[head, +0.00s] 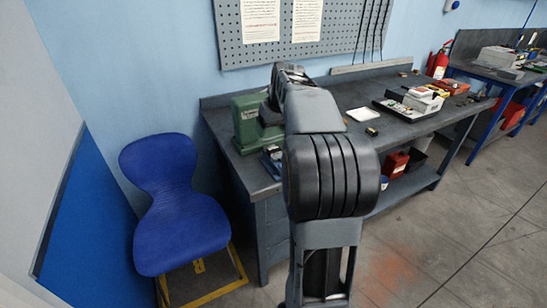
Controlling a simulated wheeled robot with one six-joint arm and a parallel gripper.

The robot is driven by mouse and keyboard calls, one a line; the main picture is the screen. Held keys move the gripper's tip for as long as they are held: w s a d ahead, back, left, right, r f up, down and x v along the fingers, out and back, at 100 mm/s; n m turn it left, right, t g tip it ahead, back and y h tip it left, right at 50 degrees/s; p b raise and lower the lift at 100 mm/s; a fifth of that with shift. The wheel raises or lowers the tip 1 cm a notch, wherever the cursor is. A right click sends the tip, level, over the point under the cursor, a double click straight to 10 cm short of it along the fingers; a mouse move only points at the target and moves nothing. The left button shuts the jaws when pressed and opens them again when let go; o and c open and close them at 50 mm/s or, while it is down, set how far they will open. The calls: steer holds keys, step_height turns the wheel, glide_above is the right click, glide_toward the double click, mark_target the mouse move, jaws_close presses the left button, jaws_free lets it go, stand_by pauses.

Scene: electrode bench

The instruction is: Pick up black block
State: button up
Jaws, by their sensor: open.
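I cannot pick out the black block with certainty. A small dark piece with a tan part (371,131) lies on the workbench (402,136), right of my arm and in front of a white tray. It is too small to tell what it is. My arm rises through the middle of the view and reaches over the left part of the bench. My gripper's fingers do not show; the arm's own links hide that end. The bench top behind the arm is also hidden.
A green machine (246,124) stands at the bench's left end. A white tray (363,114) and a dark tray with boxes (398,106) lie to the right. A blue chair (180,225) stands left of the bench. Open floor (450,240) lies front right.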

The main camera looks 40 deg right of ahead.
steer(key=d, duration=0.4)
glide_toward(274, 149)
steer(key=x, duration=0.2)
steer(key=shift+w+d+f+b, duration=0.1)
steer(key=shift+w+f+b, duration=0.05)
steer(key=shift+f+b, duration=0.2)
steer(key=shift+x, duration=3.25)
steer(key=shift+c, duration=0.2)
steer(key=c, duration=1)
steer(key=shift+r, duration=0.1)
steer(key=shift+c, duration=0.6)
steer(key=shift+r, duration=0.1)
